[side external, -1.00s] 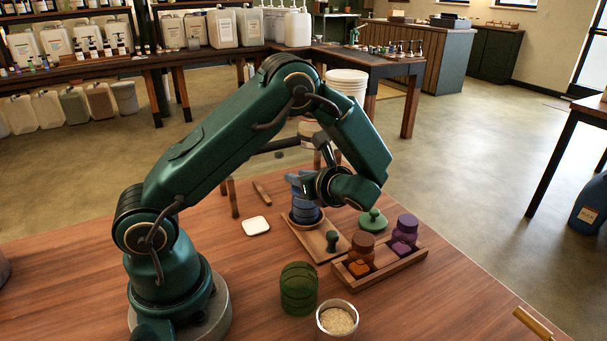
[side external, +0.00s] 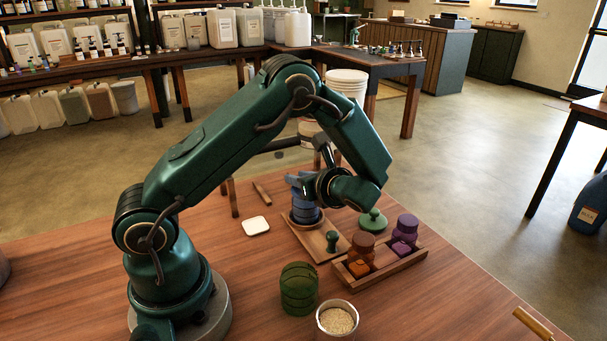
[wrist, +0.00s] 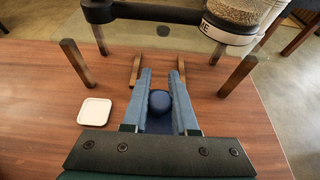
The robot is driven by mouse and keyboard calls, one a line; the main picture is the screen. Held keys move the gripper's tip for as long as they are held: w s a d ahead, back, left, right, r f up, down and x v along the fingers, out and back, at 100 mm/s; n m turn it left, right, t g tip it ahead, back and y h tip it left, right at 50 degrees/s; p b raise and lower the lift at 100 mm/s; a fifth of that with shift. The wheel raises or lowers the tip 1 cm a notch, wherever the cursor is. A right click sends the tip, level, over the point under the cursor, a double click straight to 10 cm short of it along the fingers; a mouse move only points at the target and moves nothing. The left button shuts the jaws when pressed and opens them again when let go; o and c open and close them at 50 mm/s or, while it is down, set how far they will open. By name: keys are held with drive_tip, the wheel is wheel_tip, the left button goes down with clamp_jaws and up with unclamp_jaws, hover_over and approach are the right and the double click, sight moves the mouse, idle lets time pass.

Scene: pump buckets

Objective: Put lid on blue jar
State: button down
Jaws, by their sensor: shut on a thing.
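The blue jar (side external: 304,216) stands on a wooden tray (side external: 304,236) on the table, largely covered from above by my gripper. My gripper (wrist: 161,82) is over the jar, its two blue-grey fingers closed on the round blue lid (wrist: 160,102) by its knob. In the side view the gripper (side external: 303,184) and the lid sit right at the jar's top, and I cannot tell if lid and rim touch. The wrist view hides the jar's rim under the lid.
A wooden rack (side external: 344,275) with orange and purple jars (side external: 404,232) stands to the right. A green lid (side external: 373,219) lies behind it. A green jar (side external: 299,288), a bowl of grains (side external: 337,319) and a white square dish (side external: 256,226) are nearby. Wooden posts (wrist: 238,76) stand beyond.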

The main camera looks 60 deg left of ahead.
drive_tip(key=shift+f, duration=0.1)
idle(0.3)
drive_tip(key=c, duration=0.6)
unclamp_jaws()
drive_tip(key=shift+r, duration=3)
